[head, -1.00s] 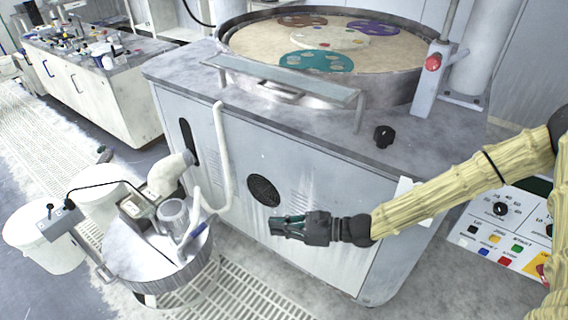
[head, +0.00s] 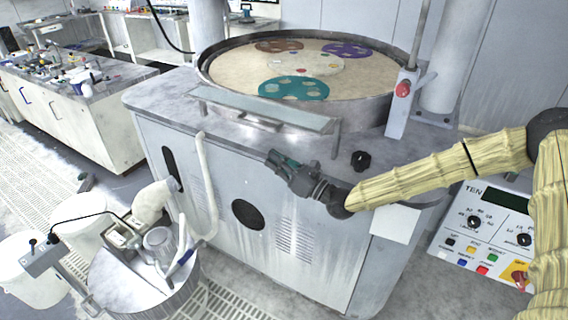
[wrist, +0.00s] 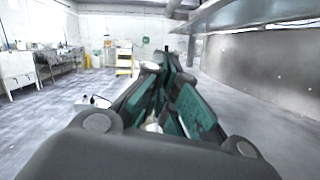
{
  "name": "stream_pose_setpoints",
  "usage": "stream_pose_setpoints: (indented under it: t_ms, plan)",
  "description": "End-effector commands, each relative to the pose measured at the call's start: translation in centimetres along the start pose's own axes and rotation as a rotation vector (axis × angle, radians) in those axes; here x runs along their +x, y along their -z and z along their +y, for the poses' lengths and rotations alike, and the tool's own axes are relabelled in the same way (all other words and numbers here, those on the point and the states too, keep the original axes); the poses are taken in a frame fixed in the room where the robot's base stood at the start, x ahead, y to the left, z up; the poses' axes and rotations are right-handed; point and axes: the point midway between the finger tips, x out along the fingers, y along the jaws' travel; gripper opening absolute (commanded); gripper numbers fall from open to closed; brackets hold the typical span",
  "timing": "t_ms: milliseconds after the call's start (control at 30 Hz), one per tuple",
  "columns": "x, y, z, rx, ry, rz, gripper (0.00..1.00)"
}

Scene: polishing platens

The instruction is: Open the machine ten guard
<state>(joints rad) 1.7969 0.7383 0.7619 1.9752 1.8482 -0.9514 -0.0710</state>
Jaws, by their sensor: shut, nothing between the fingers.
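The machine is a grey cabinet (head: 150,140) with a round platen on top; a control panel marked TEN (head: 485,222) stands at the right. The guard looks to be the long flat grey plate (head: 262,108) along the front of the platen pan, level on short supports. My gripper (head: 275,158) is shut and empty, pointing left in front of the cabinet's upper front, below the guard's right half and apart from it. In the wrist view, my gripper's dark and teal fingers (wrist: 168,75) are together, and a flat grey overhang (wrist: 265,10) shows at upper right.
A black knob (head: 361,161) sits on the cabinet top, right of the guard. A post with a red button (head: 403,88) stands at the platen's right. A drum with hoses (head: 150,265) stands at lower left. The wrist view shows open floor (wrist: 50,120) at left.

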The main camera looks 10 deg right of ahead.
Motion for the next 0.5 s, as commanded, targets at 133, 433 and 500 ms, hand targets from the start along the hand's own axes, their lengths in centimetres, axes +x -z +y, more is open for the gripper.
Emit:
stream_pose_setpoints:
  t_ms: [133,433,500]
  plan:
    - [2.2,-0.1,0.2,0.000,-0.002,0.001,0.00]
    - [4.9,-2.2,0.1,0.000,-0.001,0.000,0.00]
    - [5.0,-2.8,0.1,0.000,0.000,0.000,0.00]
